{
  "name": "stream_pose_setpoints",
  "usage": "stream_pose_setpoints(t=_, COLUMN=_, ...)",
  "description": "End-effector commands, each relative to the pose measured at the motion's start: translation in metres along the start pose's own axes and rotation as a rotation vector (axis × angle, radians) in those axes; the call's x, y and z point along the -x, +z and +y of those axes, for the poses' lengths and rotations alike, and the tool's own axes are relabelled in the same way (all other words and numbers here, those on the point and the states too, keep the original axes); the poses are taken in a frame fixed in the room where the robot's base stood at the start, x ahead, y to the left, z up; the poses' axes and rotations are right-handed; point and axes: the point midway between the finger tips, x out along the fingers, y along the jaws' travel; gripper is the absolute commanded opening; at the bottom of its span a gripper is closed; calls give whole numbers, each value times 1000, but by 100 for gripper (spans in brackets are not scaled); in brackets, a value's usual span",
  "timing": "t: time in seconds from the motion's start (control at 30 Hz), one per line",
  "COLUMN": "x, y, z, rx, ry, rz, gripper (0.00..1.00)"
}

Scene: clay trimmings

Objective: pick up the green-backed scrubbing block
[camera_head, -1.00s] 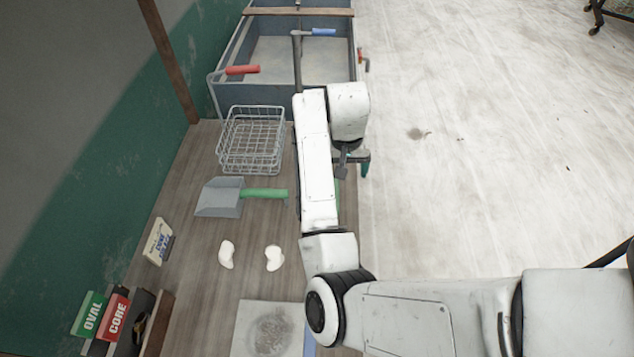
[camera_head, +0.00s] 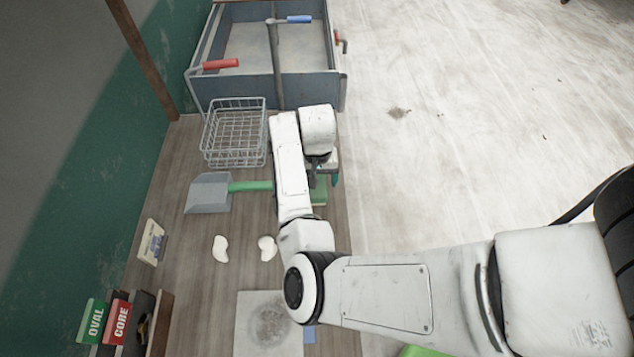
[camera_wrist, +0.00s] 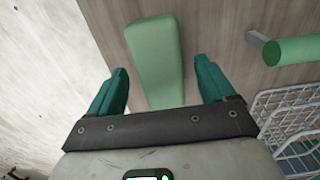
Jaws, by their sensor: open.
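The green-backed scrubbing block (camera_wrist: 156,60) lies on the wooden table in the wrist view, a long pale green shape. Its near end reaches between the two teal fingers of my gripper (camera_wrist: 160,88), which are apart with nothing held. In the head view the block (camera_head: 319,192) shows in part beside my arm, near the table's right edge. My gripper (camera_head: 325,175) is at the block's far end there, largely hidden by my arm. How high the fingers are above the block is hard to tell.
A dustpan (camera_head: 208,194) with a green handle lies left of my arm. A wire basket (camera_head: 235,133) stands behind it, before a grey sink (camera_head: 275,50). Two white clay pieces (camera_head: 220,248) lie nearer. Open floor is to the right.

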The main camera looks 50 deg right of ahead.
Motion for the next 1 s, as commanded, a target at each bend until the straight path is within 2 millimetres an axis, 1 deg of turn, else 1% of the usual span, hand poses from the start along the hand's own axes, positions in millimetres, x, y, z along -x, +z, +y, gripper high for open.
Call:
stream_pose_setpoints(t=0.1, x=-12, y=0, z=-1, rx=1, ry=0, rz=0, gripper=83)
stream_pose_setpoints(t=0.17, x=-16, y=0, z=-1, rx=1, ry=0, rz=0, gripper=83)
stream_pose_setpoints(t=0.4, x=-18, y=0, z=-1, rx=1, ry=-1, rz=1, gripper=83)
stream_pose_setpoints(t=1.0, x=-17, y=0, z=-1, rx=1, ry=-1, rz=2, gripper=26)
